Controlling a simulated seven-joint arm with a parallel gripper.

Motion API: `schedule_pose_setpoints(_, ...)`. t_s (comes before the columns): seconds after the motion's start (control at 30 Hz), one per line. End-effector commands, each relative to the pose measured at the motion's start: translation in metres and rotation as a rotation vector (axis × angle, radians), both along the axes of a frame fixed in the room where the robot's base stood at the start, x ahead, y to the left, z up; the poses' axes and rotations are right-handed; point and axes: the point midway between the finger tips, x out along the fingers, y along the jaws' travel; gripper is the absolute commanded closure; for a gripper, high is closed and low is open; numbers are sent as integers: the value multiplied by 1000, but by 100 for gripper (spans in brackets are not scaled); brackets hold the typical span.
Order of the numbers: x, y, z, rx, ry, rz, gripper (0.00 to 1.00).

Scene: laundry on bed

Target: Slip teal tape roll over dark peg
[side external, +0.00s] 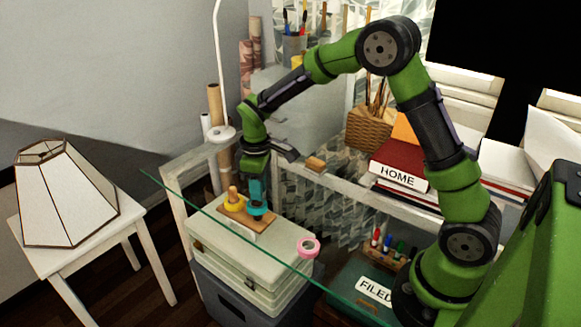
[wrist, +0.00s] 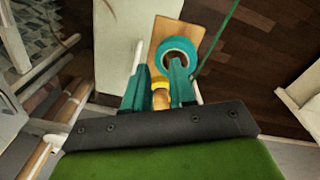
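A teal tape roll (side external: 262,211) lies low at the wooden board (side external: 233,213), directly below my gripper's fingertips in the side view. In the wrist view the teal roll (wrist: 177,45) lies flat-looking, just beyond the right finger, which overlaps its near edge. My gripper (wrist: 157,72) has its two teal fingers apart, with a clear gap between them; I cannot tell whether the right fingertip touches the roll. The dark peg cannot be made out, so whether the roll is around it is unclear. A yellow roll (side external: 234,205) sits around a light wooden peg (side external: 232,190).
The board rests on a pale case (side external: 215,240). A pink tape roll (side external: 308,247) lies to its right. A glass edge (side external: 300,272) runs diagonally across the front. A lamp (side external: 62,200) stands at left, a HOME book stack (side external: 402,165) at right.

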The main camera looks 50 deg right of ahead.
Motion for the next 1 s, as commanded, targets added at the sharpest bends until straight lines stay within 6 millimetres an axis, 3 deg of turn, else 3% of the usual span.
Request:
schedule_pose_setpoints(0.03, -7, 5, -16, 5, 30, 7, 65)
schedule_pose_setpoints(0.1, -7, 6, -16, 6, 31, 8, 55)
schedule_pose_setpoints(0.13, -7, 6, -16, 7, 30, 9, 54)
schedule_pose_setpoints(0.57, -7, 9, -7, 9, 28, 13, 54)
schedule_pose_setpoints(0.67, -6, 8, 8, 8, 26, 12, 54)
schedule_pose_setpoints(1.0, -4, 2, 94, 0, 2, 3, 54)
